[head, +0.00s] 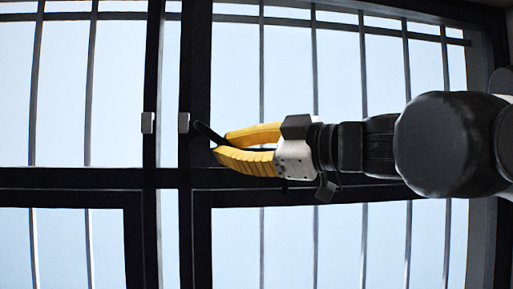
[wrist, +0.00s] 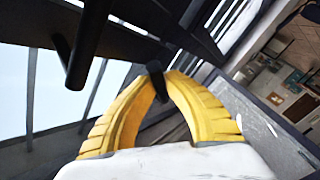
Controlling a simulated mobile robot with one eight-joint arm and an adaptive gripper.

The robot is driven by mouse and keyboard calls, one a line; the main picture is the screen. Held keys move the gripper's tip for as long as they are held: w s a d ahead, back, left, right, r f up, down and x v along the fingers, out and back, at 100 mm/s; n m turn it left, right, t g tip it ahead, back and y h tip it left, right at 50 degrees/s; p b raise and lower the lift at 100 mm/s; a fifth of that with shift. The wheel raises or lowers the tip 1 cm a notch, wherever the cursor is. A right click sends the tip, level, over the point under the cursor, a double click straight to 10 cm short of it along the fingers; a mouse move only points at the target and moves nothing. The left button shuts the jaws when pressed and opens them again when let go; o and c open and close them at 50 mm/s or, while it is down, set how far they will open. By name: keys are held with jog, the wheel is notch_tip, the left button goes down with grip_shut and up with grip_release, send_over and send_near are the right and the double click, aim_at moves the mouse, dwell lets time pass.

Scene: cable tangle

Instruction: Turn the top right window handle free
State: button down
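The top right window handle shows in the head view as a black lever (head: 205,131) slanting down and right from a silver base (head: 184,123) on the dark upper-right window frame. My gripper (head: 221,142) has two yellow ribbed fingers and reaches in from the right. Its fingertips meet around the lever's free end. In the wrist view the dark lever end (wrist: 157,84) sits between the tips of my gripper (wrist: 158,78), which looks shut on it. The lever's far end is partly hidden by the fingers.
A second silver handle base (head: 148,122) sits just left, on the neighbouring frame. A dark handle (wrist: 77,66) also stands out left of my fingers in the wrist view. Vertical bars (head: 316,60) lie behind the panes, and a dark crossbar (head: 90,178) runs below.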

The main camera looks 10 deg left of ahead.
aim_at(237, 123)
jog(key=shift+r, duration=0.1)
jog(key=r+n+h+p, duration=0.1)
jog(key=p, duration=0.1)
jog(key=r+p, duration=0.1)
jog(key=p, duration=0.1)
jog(key=shift+w+d+n+g+h, duration=0.1)
jog(key=shift+d+n+g+h, duration=0.25)
jog(key=shift+n+g+h, duration=0.05)
jog(key=r+n+h+p, duration=0.1)
jog(key=h+p, duration=0.1)
jog(key=p, duration=0.2)
jog(key=shift+d+r, duration=0.2)
jog(key=shift+w+r+n+h+p, duration=0.1)
jog(key=shift+r+n+h+p, duration=0.2)
jog(key=shift+n+h+p, duration=0.45)
jog(key=shift+d, duration=0.1)
jog(key=c, duration=1.4)
grip_release()
jog(key=v, duration=1.1)
jog(key=shift+s+d+r, duration=0.2)
jog(key=shift+r, duration=0.15)
